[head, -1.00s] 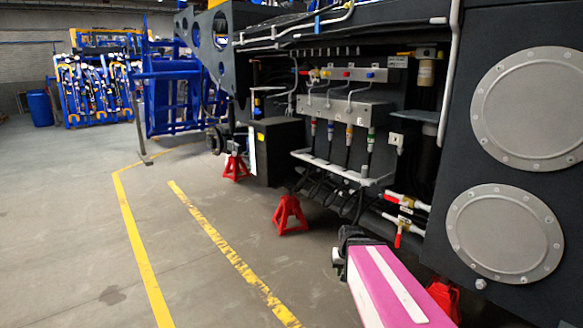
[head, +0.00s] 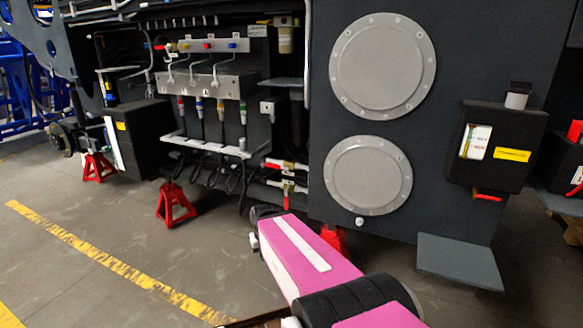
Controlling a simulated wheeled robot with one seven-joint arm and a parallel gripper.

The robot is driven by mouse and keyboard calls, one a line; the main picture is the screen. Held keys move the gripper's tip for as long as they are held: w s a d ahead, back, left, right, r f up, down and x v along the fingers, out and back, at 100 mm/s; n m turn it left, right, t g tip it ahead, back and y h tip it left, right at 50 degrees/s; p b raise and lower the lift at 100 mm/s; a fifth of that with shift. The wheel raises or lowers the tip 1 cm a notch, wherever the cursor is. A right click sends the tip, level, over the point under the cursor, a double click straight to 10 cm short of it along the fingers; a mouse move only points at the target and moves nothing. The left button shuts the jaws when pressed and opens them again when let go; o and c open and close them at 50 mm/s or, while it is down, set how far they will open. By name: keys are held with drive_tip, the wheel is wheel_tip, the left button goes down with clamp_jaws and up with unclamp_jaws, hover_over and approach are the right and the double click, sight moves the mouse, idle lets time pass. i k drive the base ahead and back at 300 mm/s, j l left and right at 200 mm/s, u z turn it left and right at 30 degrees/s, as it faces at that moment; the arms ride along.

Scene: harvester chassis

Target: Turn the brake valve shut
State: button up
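Two valves with red lever handles sit on white pipes low on the chassis, left of the round cover plates. The upper valve (head: 287,166) has its red handle lying roughly along its pipe. The lower valve (head: 287,191) has its red handle hanging down, across its pipe. A third red handle (head: 487,197) shows under a black box at the right. No label that I can read tells which one is the brake valve. My pink and black arm reaches up from the bottom, with its far visible part just below the lower valve in the picture. My gripper's fingers are not visible.
Two round grey cover plates (head: 382,66) are bolted to the dark chassis panel. A black box (head: 500,146) and a grey step plate (head: 459,262) stick out at the right. Red jack stands (head: 174,204) stand under the chassis. The floor at the lower left is clear.

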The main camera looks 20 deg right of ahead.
sight(271, 165)
drive_tip(key=i+j+z, duration=0.15)
drive_tip(key=z, duration=0.25)
drive_tip(key=i+j+z, duration=0.25)
drive_tip(key=z, duration=0.15)
drive_tip(key=i+j+z, duration=0.1)
drive_tip(key=i+j, duration=0.7)
drive_tip(key=j, duration=0.15)
drive_tip(key=z, duration=0.05)
